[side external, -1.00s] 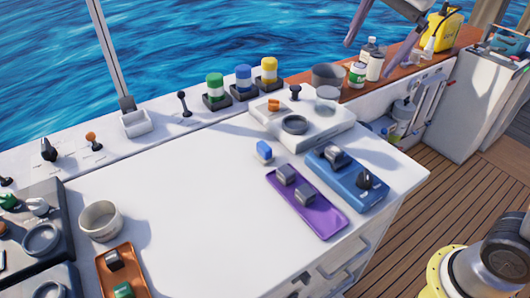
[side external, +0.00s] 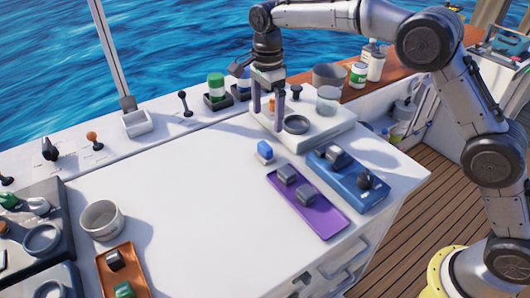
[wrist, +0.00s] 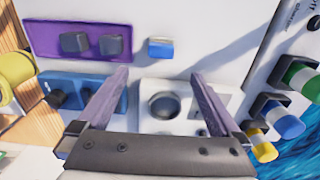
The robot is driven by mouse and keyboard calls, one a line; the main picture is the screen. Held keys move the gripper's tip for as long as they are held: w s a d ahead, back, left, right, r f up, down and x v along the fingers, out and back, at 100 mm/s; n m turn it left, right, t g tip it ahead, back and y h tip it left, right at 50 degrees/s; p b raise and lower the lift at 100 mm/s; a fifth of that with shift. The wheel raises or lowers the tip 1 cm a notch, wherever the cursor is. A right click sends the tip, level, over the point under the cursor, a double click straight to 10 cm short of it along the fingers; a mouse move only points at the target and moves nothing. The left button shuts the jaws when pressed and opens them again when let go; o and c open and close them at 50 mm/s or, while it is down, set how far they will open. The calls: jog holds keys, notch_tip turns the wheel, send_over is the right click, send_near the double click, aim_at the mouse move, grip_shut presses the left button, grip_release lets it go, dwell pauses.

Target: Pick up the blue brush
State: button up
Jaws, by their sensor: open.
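The blue brush (side external: 265,152) is a small block with a blue body and a whitish part. It lies on the white counter, left of the purple tray and in front of the white raised panel. In the wrist view the blue brush (wrist: 160,49) is ahead of the fingertips, near the top middle. My gripper (side external: 266,108) is open and empty, pointing down over the white panel, behind the brush and apart from it. Its two fingers also show in the wrist view (wrist: 161,90).
The purple tray (side external: 329,232) holds grey blocks. The blue tray (side external: 372,199) has dark knobs. Green and blue capped cylinders stand behind. The middle of the counter (side external: 190,215) is clear.

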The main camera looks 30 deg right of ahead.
aim_at(265, 145)
notch_tip(265, 145, down, 6)
jog(key=shift+r, duration=0.1)
jog(key=shift+w+a+f, duration=0.1)
jog(key=shift+a+f, duration=0.05)
jog(key=shift+f, duration=1.15)
jog(key=shift+a+f, duration=0.1)
jog(key=shift+f, duration=1.2)
jog(key=c, duration=1.5)
